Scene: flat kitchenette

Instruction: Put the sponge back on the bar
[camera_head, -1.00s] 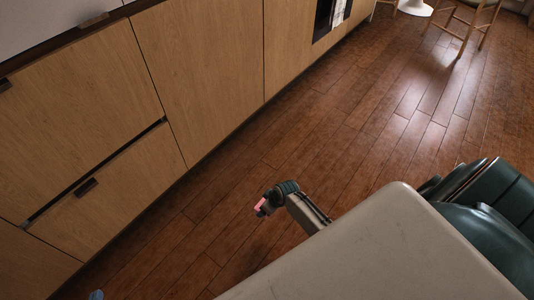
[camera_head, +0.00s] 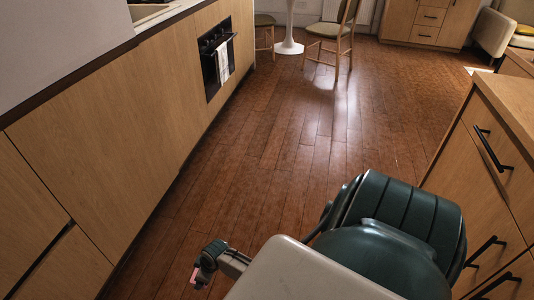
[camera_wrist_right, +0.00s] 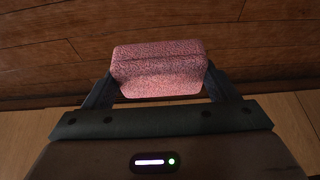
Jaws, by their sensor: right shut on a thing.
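A pink sponge (camera_wrist_right: 160,70) is held between the two fingers of my right gripper (camera_wrist_right: 160,84) in the right wrist view. The gripper is shut on it, and the floor shows behind. In the head view the sponge (camera_head: 196,278) is a small pink patch at the tip of my right gripper (camera_head: 199,274), low in the picture, over the floor. My left gripper is not in view. The oven has a handle bar (camera_head: 217,44) with a white towel (camera_head: 222,62) hanging at it; I cannot tell whether this is the task's bar.
Wooden cabinets (camera_head: 100,110) line the left, with the oven (camera_head: 210,75) farther along. A drawer unit (camera_head: 490,170) stands at the right. A chair (camera_head: 335,35) and a white pedestal table (camera_head: 289,30) are at the far end. The wooden floor (camera_head: 270,150) between is clear.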

